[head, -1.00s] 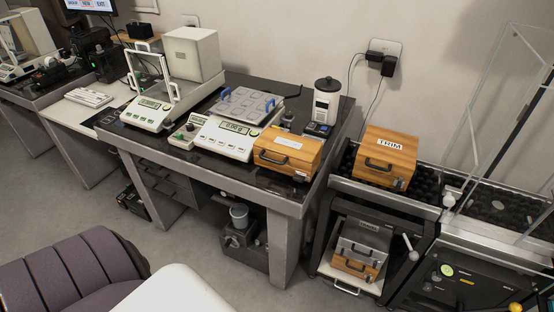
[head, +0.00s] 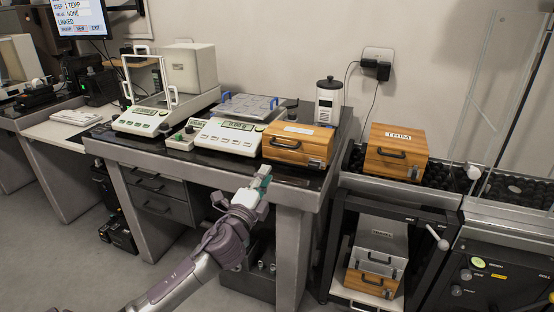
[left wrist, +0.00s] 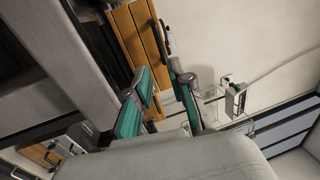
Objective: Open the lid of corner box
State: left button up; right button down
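The corner box, a light wooden box (head: 298,143) with a pale label on top and a dark front handle, sits at the front right corner of the weighing table. Its lid looks shut. My left gripper (head: 262,180) is in front of the table edge, below and left of the box, and apart from it. In the left wrist view, the box (left wrist: 126,38) shows sideways beyond the teal fingertips (left wrist: 160,72). These fingers are apart with nothing seen between them. My right gripper is not in view.
A balance (head: 232,136) stands left of the box, and a white canister (head: 327,102) behind it. A wooden TRIM box (head: 396,152) sits on the lower stand to the right, with more boxes on a shelf below. The table's front edge (head: 215,172) lies near my gripper.

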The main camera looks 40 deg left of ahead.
aim_at(283, 146)
pick_arm(q)
jog(key=x, duration=1.3)
jog(key=shift+w, duration=0.45)
grip_shut()
